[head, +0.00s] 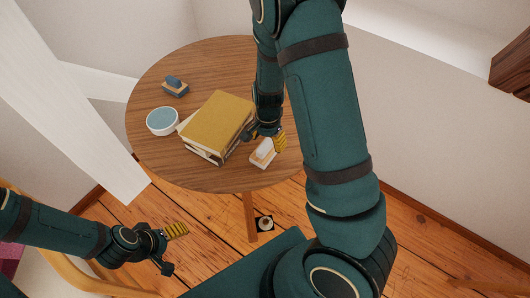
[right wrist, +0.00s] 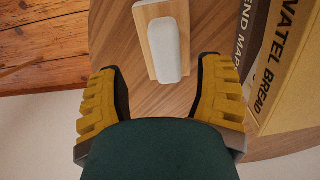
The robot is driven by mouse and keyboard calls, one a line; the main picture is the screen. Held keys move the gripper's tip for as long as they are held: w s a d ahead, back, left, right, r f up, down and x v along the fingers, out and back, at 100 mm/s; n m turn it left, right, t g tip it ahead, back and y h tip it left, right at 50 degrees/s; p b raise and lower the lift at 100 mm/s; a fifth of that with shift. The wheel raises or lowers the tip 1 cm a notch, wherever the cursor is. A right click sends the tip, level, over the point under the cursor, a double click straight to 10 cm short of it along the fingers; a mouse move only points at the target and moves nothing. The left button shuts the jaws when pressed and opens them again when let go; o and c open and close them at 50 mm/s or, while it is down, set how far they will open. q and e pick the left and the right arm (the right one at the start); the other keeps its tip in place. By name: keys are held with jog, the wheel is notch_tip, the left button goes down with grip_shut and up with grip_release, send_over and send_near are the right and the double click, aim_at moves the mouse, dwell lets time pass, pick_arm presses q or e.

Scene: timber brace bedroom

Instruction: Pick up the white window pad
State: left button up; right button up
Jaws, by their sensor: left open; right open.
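The white window pad (head: 265,150) lies on a small light wooden base near the front right edge of the round wooden table (head: 150,100). In the right wrist view the white pad (right wrist: 168,45) on its wooden base (right wrist: 147,20) is just beyond the fingertips, roughly centred between them. My right gripper (right wrist: 159,88) is open and empty, with its yellow fingers apart. In the head view my right gripper (head: 268,137) is beside the pad, partly hidden by its own arm. My left gripper (head: 172,248) is open and empty, low over the floor, away from the table.
A stack of books (head: 217,122) with a yellow cover stands close to the left of the pad. A white bowl with a blue inside (head: 162,121) and a blue-grey block-shaped item (head: 175,86) are further left. A wooden chair (head: 75,275) is at lower left.

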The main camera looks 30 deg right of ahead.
aim_at(266, 144)
jog(key=f, duration=0.1)
jog(key=f+b, duration=0.1)
jog(key=f, duration=0.1)
jog(key=f+b, duration=0.1)
jog(key=f, duration=0.1)
jog(key=shift+w+a, duration=0.1)
jog(key=shift+w, duration=0.25)
grip_shut()
